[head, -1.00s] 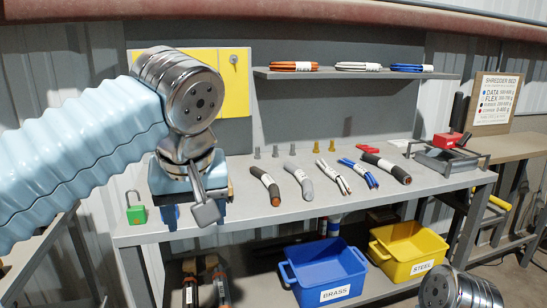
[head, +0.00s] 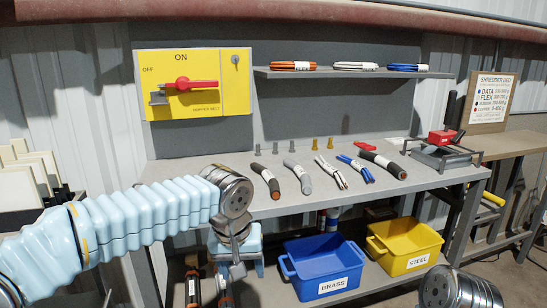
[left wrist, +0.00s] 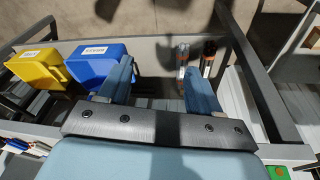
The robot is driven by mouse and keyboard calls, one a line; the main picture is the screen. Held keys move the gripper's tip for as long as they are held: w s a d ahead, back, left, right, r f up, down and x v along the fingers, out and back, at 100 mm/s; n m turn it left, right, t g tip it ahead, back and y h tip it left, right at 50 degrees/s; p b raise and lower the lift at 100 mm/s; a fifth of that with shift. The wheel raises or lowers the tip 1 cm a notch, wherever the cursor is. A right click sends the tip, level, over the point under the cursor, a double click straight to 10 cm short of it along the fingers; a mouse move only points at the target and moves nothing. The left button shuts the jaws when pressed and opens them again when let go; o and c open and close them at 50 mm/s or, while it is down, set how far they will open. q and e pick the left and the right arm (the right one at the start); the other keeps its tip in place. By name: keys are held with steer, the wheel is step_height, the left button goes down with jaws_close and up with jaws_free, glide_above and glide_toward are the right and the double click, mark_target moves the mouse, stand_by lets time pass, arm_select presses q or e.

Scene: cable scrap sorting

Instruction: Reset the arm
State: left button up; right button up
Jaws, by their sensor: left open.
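My left arm (head: 150,215) reaches in from the left, low in the head view, with its silver wrist in front of the bench's left part. My left gripper (head: 236,270) hangs below that wrist at the bench's front. In the left wrist view its two blue fingers (left wrist: 160,85) are spread apart, with nothing between them. Of my right arm, only a silver joint (head: 455,290) shows at the bottom right; its gripper is out of view.
The grey bench (head: 425,177) holds several cable pieces and small plugs. Blue (head: 325,268) and yellow (head: 405,245) bins stand below. A yellow panel (head: 215,70) has a red handle (head: 190,84). A green padlock (left wrist: 278,172) shows in the wrist view.

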arm_select(q)
steer(key=s+d+f+g+h, duration=0.1)
steer(key=s+f+g+h, duration=0.15)
steer(key=f, duration=2.55)
steer(key=s+a+f, duration=0.2)
steer(key=s+f, duration=0.5)
steer(key=f, duration=0.1)
steer(key=s+a+f+n, duration=0.1)
steer(key=s+a+f, duration=0.2)
steer(key=s+f, duration=0.5)
steer(key=shift+s+a+f+t+h, duration=0.15)
steer(key=shift+s+f+t+h, duration=0.1)
steer(key=shift+t+h, duration=0.15)
